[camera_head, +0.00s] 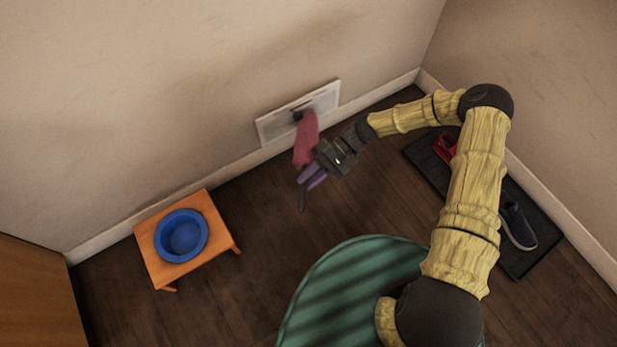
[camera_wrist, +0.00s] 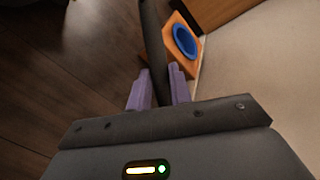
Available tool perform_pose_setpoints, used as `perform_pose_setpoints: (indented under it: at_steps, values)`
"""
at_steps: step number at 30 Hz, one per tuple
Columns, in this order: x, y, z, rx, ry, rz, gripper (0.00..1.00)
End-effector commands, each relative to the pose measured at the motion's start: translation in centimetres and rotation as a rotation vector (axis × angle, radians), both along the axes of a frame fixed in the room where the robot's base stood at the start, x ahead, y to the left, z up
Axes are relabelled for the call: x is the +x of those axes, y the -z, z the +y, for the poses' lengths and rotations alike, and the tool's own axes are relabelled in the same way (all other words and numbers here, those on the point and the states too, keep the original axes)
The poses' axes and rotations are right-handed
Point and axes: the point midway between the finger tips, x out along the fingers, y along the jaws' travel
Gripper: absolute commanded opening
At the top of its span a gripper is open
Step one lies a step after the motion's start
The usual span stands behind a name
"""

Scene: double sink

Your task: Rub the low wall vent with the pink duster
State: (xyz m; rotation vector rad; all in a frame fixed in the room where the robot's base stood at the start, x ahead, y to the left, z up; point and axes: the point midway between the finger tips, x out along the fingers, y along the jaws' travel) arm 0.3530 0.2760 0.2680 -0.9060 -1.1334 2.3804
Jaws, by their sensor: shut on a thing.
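The white wall vent (camera_head: 325,99) is set low in the beige wall, just above the baseboard. The pink duster (camera_head: 306,140) is in front of the vent in the head view. Its upper end overlaps the vent's middle, and I cannot tell whether it touches. My gripper (camera_head: 311,177), with purple fingers, is shut on the duster's dark handle. In the wrist view the dark handle (camera_wrist: 152,40) runs between the two purple fingers of my gripper (camera_wrist: 158,88). The pink head is out of the wrist view.
An orange stand (camera_head: 205,212) with a blue bowl (camera_head: 181,236) is on the floor at left. A dark mat (camera_head: 522,262) with red (camera_head: 446,147) and navy shoes (camera_head: 518,227) lies at right. A wooden cabinet (camera_head: 35,295) is at lower left. Dark floor is clear below the vent.

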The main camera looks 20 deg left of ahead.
Motion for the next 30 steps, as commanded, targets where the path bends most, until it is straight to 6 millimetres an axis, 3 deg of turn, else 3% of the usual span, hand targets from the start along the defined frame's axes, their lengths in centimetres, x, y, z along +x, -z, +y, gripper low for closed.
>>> perform_pose_setpoints:
  at_steps: [12, 30]
  values:
    - [2.2, 0.0, -1.9, 0.000, 0.001, -0.003, 0.00]
    - [3.3, 0.0, -2.9, 0.000, 0.002, -0.002, 0.00]
